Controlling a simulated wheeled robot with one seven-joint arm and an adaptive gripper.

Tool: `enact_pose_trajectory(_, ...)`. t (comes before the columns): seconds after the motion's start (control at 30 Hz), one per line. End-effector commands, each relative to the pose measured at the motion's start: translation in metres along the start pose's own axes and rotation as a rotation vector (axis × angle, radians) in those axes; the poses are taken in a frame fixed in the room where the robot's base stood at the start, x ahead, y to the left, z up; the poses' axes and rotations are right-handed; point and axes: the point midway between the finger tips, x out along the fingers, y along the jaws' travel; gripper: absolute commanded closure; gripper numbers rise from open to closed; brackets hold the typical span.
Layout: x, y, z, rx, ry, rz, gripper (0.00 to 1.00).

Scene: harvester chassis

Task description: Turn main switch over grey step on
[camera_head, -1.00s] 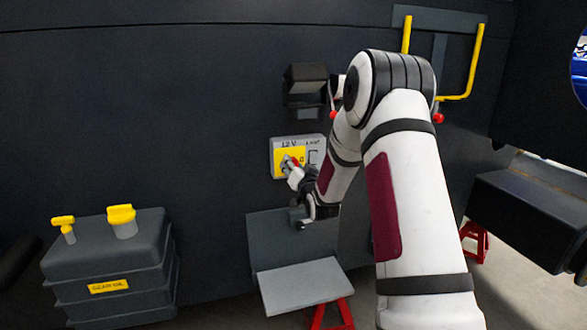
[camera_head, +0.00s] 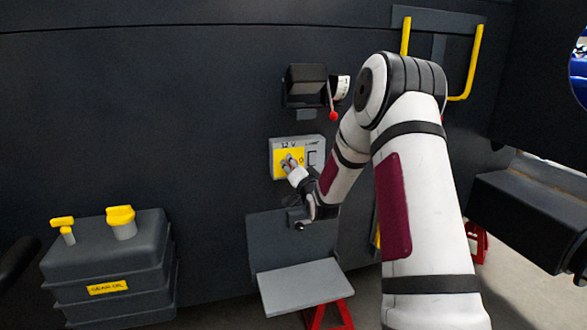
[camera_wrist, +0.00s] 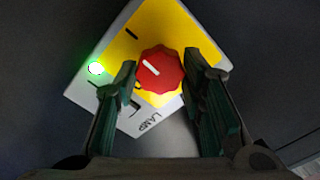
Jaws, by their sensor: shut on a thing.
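The main switch is a red round knob (camera_wrist: 160,70) with a short white line, on the yellow face of a grey box (camera_head: 314,146) marked 12 V, above the grey step (camera_head: 303,284). In the wrist view my gripper (camera_wrist: 162,76) has one finger on each side of the knob and is shut on it. The white line points to the upper left in that picture. A green light (camera_wrist: 96,68) glows on the box beside the yellow face. In the head view my gripper (camera_head: 289,161) covers the knob.
A black box (camera_head: 305,85) with a red-tipped lever (camera_head: 333,115) sits above the switch box. A yellow handle (camera_head: 476,60) is at upper right. A dark gear oil can (camera_head: 107,261) with yellow caps stands at lower left. The wall between can and switch is clear.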

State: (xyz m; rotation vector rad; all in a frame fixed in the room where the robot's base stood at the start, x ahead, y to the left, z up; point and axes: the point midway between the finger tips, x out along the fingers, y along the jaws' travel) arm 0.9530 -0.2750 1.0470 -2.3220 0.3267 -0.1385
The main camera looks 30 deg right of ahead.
Motion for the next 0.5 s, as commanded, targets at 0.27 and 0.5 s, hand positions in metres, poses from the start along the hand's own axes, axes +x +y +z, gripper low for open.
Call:
enact_pose_trajectory(0.27,0.0,0.0003,0.0001,0.001,0.0,0.001,0.43)
enact_pose_trajectory(0.5,-0.0001,0.0002,0.0,0.0,0.0,0.001,0.43)
